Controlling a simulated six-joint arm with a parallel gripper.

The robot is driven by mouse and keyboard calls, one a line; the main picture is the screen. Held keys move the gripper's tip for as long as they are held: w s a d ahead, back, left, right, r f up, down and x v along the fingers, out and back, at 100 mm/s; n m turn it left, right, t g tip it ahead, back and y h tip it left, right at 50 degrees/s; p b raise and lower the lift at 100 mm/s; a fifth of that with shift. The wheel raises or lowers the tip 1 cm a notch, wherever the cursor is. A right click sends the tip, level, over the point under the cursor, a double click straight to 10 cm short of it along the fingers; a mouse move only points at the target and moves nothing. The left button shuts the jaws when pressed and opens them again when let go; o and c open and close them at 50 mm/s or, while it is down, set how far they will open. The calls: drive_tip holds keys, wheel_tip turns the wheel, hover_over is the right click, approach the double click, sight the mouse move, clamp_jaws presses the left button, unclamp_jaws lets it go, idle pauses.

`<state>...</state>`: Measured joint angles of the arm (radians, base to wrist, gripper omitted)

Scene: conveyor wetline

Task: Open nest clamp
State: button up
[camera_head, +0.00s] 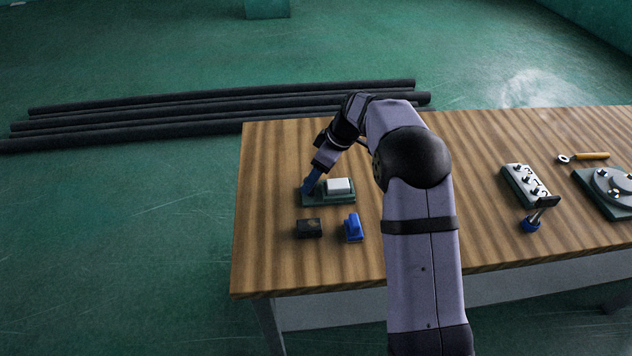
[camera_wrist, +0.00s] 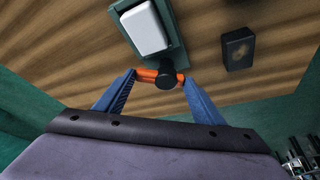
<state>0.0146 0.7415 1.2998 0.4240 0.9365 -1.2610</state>
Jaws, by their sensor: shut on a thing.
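The nest clamp stands at the left of the table, a green base (camera_head: 342,199) with a white block (camera_head: 340,186) on it. In the wrist view the green base (camera_wrist: 178,45) and white block (camera_wrist: 145,28) are at the top centre. In the head view my gripper (camera_head: 310,183) is at the left end of the base and hides the handle.
A dark block (camera_head: 309,228) and a blue piece (camera_head: 353,227) lie in front of the nest. The table's left edge is close to the nest.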

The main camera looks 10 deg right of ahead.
drive_tip(key=n+g, duration=0.1)
drive_tip(key=n, duration=0.1)
drive_tip(key=shift+w+n+p, duration=0.2)
drive_tip(key=shift+n+p, duration=0.1)
drive_tip(key=shift+n, duration=0.1)
drive_tip(key=shift+w+a+n+g+p, duration=0.15)
drive_tip(key=shift+n+g+p, duration=0.65)
drive_tip(key=shift+n, duration=0.8)
drive_tip(key=o, duration=1.1)
drive_tip(key=shift+c, duration=0.2)
drive_tip(key=v, duration=0.7)
drive_tip(key=shift+d+b, duration=0.2)
drive_tip(key=shift+b, duration=0.15)
drive_tip(key=shift+r, duration=0.1)
